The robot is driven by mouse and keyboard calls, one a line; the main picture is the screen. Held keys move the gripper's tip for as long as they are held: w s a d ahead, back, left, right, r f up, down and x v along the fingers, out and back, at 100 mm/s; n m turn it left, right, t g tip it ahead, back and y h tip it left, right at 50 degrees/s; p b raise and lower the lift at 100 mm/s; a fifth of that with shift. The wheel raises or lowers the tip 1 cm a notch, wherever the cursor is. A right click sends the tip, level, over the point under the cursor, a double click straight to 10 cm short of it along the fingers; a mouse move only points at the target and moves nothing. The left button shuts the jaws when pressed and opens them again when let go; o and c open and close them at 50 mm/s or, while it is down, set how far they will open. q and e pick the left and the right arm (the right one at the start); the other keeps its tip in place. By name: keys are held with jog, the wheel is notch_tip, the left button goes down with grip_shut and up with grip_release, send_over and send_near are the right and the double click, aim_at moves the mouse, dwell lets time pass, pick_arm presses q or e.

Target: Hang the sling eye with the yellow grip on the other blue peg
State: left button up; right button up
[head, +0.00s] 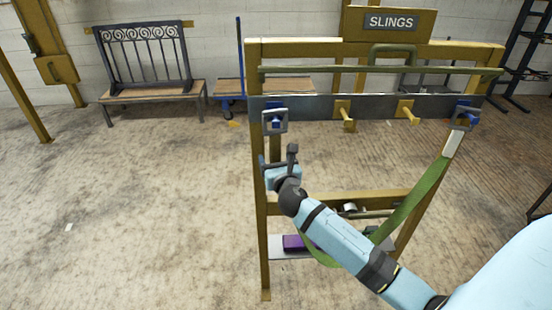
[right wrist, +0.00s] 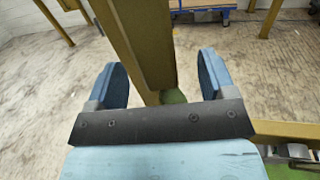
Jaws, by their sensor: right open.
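The sling rack (head: 258,215) stands ahead with a blue peg (head: 276,122) at left and another blue peg (head: 472,118) at right. A grey square eye (head: 268,126) sits around the left peg, with a yellowish grip (head: 275,150) below it. The other eye (head: 459,124) is at the right peg, with a pale grip (head: 453,144) and green sling (head: 418,200) running down from it. The sling's left part is hidden by my arm. My right gripper (head: 279,165) is open just below the left eye; in the right wrist view its fingers (right wrist: 163,80) stand apart. My left gripper is out of view.
Two yellow pegs (head: 346,116) (head: 407,111) stick out between the blue ones. A purple object (head: 293,242) lies on the low shelf. A bench (head: 155,92) stands at the back left. The floor left of the rack is mostly clear.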

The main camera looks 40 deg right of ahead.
pick_arm(q)
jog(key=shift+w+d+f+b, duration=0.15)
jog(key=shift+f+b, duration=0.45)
jog(key=shift+b, duration=0.75)
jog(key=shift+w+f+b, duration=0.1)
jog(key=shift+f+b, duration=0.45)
jog(key=shift+b, duration=0.75)
pick_arm(e)
notch_tip(320, 180, down, 8)
pick_arm(q)
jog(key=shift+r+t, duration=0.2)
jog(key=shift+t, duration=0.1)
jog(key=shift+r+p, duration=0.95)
jog(key=shift+p, duration=0.1)
pick_arm(e)
jog(key=a+v, duration=0.2)
jog(key=v, duration=0.8)
jog(key=shift+a, duration=0.3)
